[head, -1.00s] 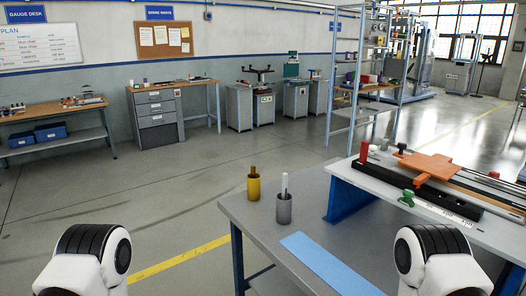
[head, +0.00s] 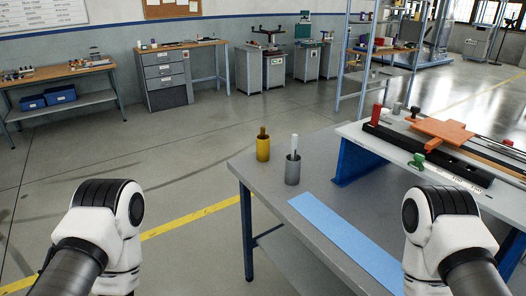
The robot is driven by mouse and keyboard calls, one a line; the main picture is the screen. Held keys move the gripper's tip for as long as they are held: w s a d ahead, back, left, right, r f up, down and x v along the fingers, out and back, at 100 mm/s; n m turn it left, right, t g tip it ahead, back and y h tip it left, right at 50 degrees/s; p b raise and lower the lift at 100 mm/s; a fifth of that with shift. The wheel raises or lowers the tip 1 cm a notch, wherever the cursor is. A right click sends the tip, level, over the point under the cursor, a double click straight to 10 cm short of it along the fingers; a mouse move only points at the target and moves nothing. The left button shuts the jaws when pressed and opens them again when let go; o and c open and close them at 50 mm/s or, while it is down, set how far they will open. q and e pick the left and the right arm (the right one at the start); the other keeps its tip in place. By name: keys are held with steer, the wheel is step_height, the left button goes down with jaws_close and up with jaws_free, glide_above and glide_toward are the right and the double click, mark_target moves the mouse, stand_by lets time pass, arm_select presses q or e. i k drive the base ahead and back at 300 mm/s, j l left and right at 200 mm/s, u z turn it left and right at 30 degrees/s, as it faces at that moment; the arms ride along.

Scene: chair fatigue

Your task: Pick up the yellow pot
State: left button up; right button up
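The yellow pot (head: 263,148) stands upright near the far left corner of the grey table (head: 262,195). A brownish-yellow piece sticks up out of its top. A grey pot (head: 292,171) with a white stick in it stands just to its right and nearer to me. My two arms show at the lower left and lower right, well short of the yellow pot. Neither of my grippers can be made out in the view.
A blue strip (head: 345,232) lies on the table in front of the pots. A raised shelf (head: 365,150) on the right carries an orange fixture (head: 440,132) and a green knob (head: 417,161). Open floor lies left of the table. Workbenches line the far wall.

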mark_target(263, 146)
steer(key=i+j+z, duration=0.1)
steer(key=z, duration=0.35)
steer(key=j+z, duration=0.35)
steer(key=z, duration=0.15)
steer(key=i+j+z, duration=0.1)
steer(key=j+z, duration=0.2)
steer(key=z, duration=0.15)
